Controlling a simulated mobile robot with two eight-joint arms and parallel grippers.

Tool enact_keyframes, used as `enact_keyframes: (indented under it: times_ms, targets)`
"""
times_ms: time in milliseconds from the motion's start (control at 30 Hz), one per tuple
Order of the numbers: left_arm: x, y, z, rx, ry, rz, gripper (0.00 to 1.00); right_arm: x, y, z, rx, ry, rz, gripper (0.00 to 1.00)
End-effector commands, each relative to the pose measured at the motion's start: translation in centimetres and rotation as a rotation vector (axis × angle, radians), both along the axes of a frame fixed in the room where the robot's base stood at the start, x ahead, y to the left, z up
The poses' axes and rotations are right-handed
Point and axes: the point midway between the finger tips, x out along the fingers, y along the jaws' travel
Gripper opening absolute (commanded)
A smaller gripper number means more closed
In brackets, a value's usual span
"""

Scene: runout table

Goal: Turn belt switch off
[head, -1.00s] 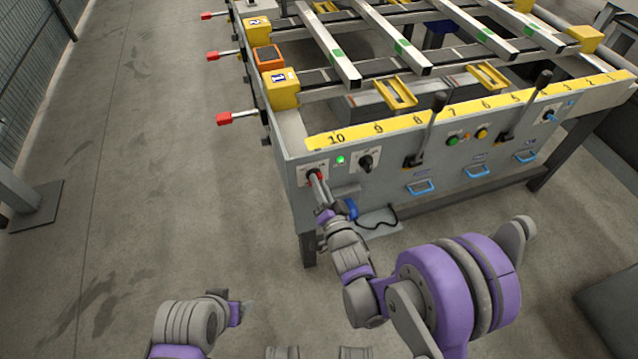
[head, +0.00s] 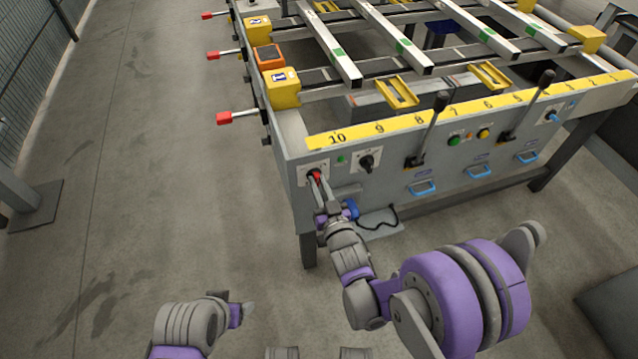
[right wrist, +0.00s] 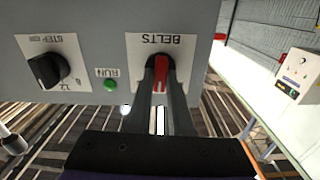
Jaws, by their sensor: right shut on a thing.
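The red belt switch (head: 316,175) is on the left end of the grey front panel in the head view. In the right wrist view its red handle (right wrist: 161,70) sits on a white plate marked BELTS (right wrist: 158,50), which appears upside down. My right gripper (head: 318,182) is shut on the red handle, with one finger on each side of it in the right wrist view (right wrist: 160,82). The green RUN lamp (head: 341,159) beside the switch looks dark. My left arm (head: 190,325) shows at the bottom left, but its fingers cannot be made out clearly.
A black STEP knob (head: 367,162) is to the right of the lamp. Two black levers (head: 433,122) and several blue handles (head: 423,188) are further along the panel. Red-tipped rods (head: 232,117) stick out on the left. The floor on the left is clear.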

Motion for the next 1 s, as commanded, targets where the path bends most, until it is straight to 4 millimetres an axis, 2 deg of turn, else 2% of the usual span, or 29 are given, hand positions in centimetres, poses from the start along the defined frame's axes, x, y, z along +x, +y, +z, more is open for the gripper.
enact_keyframes:
  times_ms: [600,1000]
  targets:
    - [-0.1,0.0,0.7,0.000,-0.002,0.000,0.69,-0.1,0.2,0.0,-0.543,-0.176,0.000,0.00]
    - [-0.1,0.0,1.2,0.000,-0.004,0.000,0.69,-0.1,0.3,-0.1,-0.767,-0.249,0.000,0.00]
